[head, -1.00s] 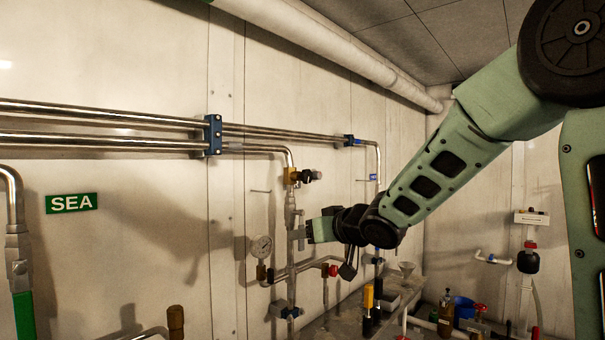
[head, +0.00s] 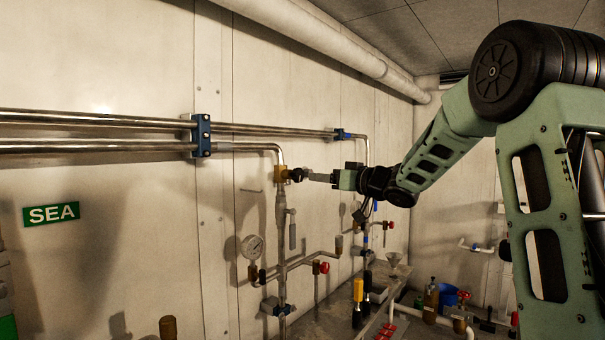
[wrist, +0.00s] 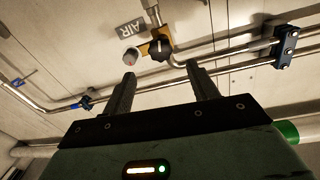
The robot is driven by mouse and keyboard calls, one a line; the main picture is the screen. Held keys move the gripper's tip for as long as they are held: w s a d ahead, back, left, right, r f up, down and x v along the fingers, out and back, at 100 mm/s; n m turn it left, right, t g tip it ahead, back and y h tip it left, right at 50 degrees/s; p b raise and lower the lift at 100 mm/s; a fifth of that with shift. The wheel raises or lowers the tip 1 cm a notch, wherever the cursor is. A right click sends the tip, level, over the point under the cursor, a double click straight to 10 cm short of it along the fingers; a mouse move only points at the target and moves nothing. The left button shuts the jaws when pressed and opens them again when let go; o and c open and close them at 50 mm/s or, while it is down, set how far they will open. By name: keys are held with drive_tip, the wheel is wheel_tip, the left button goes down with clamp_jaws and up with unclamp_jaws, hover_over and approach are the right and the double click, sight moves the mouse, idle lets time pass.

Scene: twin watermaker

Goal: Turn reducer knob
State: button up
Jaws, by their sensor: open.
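The reducer knob (head: 297,174) is a dark round knob on a brass body (head: 281,174), at the top of a vertical pipe on the wall. In the wrist view the black knob (wrist: 160,49) carries a pale line and lies just beyond the fingertips, between their lines. My gripper (head: 312,177) points left at the knob, close to its front in the head view. In the wrist view my gripper (wrist: 160,72) has its two fingers apart with nothing between them. The exact gap to the knob is hard to tell.
An AIR label (wrist: 130,29) and a round pale gauge or cap (wrist: 130,57) sit beside the knob. Steel pipes (head: 100,147) run along the wall with blue clamps (head: 201,135). A pressure gauge (head: 252,246) and a red-handled valve (head: 321,267) are below. Bottles stand at lower right.

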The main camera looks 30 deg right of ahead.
sight(300, 176)
drive_tip(key=p+x, duration=0.1)
drive_tip(key=x, duration=0.7)
drive_tip(key=shift+w+a+p, duration=0.15)
drive_tip(key=shift+w+p, duration=0.25)
drive_tip(key=c, duration=1)
